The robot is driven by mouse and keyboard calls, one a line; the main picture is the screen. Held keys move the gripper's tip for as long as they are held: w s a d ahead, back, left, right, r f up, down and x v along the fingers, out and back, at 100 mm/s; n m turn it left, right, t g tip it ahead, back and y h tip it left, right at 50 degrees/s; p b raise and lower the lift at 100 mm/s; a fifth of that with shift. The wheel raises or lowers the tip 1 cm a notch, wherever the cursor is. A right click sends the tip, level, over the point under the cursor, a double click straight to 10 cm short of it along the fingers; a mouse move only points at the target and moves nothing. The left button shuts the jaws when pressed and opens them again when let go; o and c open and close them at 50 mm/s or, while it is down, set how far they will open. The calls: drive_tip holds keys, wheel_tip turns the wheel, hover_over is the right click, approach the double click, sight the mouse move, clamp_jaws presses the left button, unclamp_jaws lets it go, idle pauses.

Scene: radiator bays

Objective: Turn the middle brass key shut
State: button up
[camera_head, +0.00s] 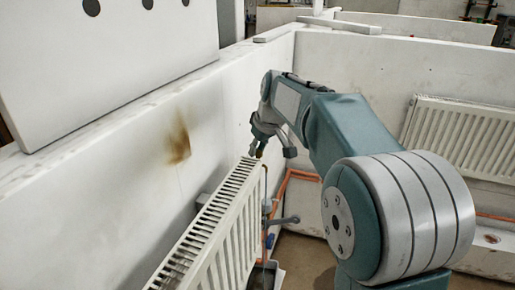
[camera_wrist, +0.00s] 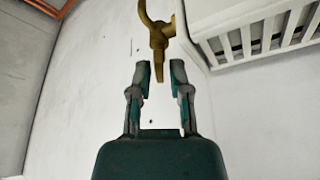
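A brass key (camera_wrist: 158,42) shows at the top centre of the wrist view, with a curved fork-like upper part cut off by the frame edge and a tapering stem pointing down. My gripper (camera_wrist: 160,72) is open, with one finger on each side of the stem's lower tip and a visible gap at both sides. How deep the stem sits between the fingers I cannot tell. In the head view my gripper (camera_head: 263,142) is above the far end of the white radiator (camera_head: 212,235), with a small brass-coloured bit at its tips. No other brass key is clearly visible.
A white wall with a brown stain (camera_head: 179,140) runs along the left of the radiator. Orange pipe (camera_head: 283,185) and a grey-blue valve (camera_head: 284,220) are beyond the radiator's end. A second radiator (camera_head: 465,135) hangs on the right wall. Radiator slats (camera_wrist: 265,35) fill the wrist view's upper right.

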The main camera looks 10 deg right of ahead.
clamp_jaws()
drive_tip(key=shift+m, duration=0.3)
drive_tip(key=m+h, duration=0.2)
drive_tip(key=m, duration=0.3)
drive_tip(key=shift+a+f, duration=0.1)
drive_tip(key=m+h, duration=0.1)
drive_tip(key=m, duration=0.2)
drive_tip(key=m+h, duration=0.1)
drive_tip(key=m, duration=0.2)
drive_tip(key=shift+f, duration=0.1)
drive_tip(key=shift+s, duration=0.1)
idle(0.3)
unclamp_jaws()
drive_tip(key=shift+a, duration=0.1)
drive_tip(key=shift+r, duration=0.2)
